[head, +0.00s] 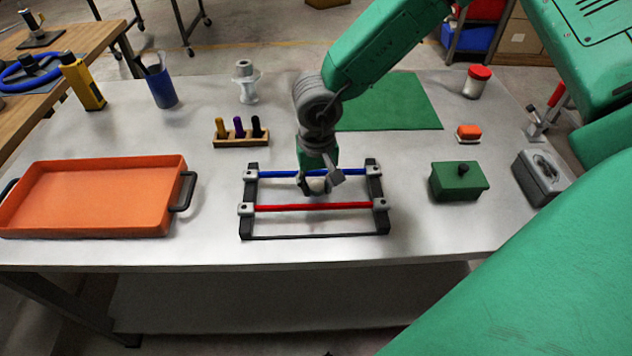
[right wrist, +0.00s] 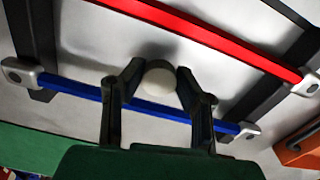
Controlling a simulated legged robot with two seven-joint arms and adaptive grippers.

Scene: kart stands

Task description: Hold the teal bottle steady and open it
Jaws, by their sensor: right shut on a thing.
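My right gripper (head: 318,183) hangs over the rack (head: 315,239) with a blue bar and a red bar, in the middle of the table. In the right wrist view, its two dark fingers (right wrist: 155,92) are shut on a small white round thing (right wrist: 158,80), seen between the tips by the blue bar (right wrist: 70,89). I cannot tell whether this is a cap. No teal bottle shows in either view. My left gripper is not in view.
An orange tray (head: 172,162) lies at left. A green box (head: 459,184), grey box (head: 545,187) and red-lidded jar (head: 477,85) are at right.

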